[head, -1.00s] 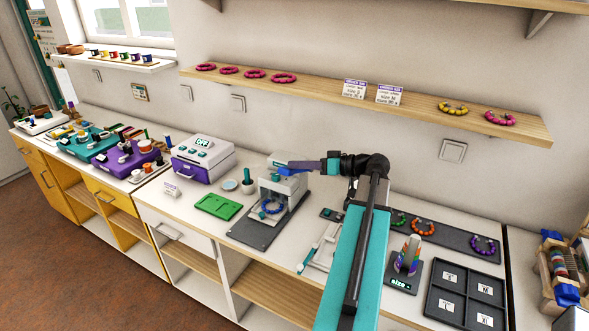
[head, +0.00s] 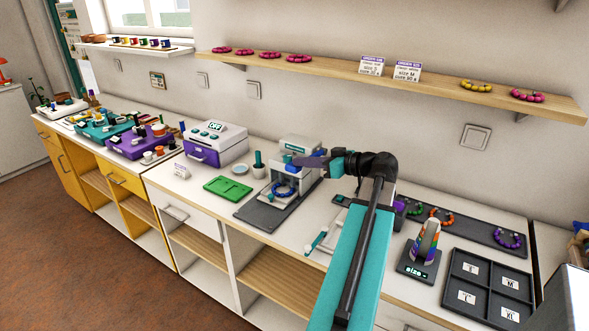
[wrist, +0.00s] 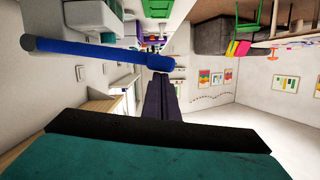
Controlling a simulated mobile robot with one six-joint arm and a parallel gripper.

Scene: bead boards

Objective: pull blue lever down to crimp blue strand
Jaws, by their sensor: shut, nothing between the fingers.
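The white crimping press (head: 299,145) stands on a dark base plate on the counter. The blue strand (head: 284,191) lies in a ring in the press's lower opening. The blue lever (head: 291,158) shows at the front of the press, partly hidden by my gripper. In the wrist view the lever (wrist: 95,53) runs as a long blue bar with a thicker end near my fingertips. My gripper (head: 300,161) is shut and empty at the lever; it also shows in the wrist view (wrist: 160,75). I cannot tell whether the fingertips touch the lever.
A green tray (head: 228,188) and a purple-and-white OFF box (head: 216,143) are left of the press. Right of it are a size cone (head: 428,240), a dark rack with bead rings (head: 475,232) and a size-sorting tray (head: 450,292). A wooden shelf (head: 420,77) hangs above.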

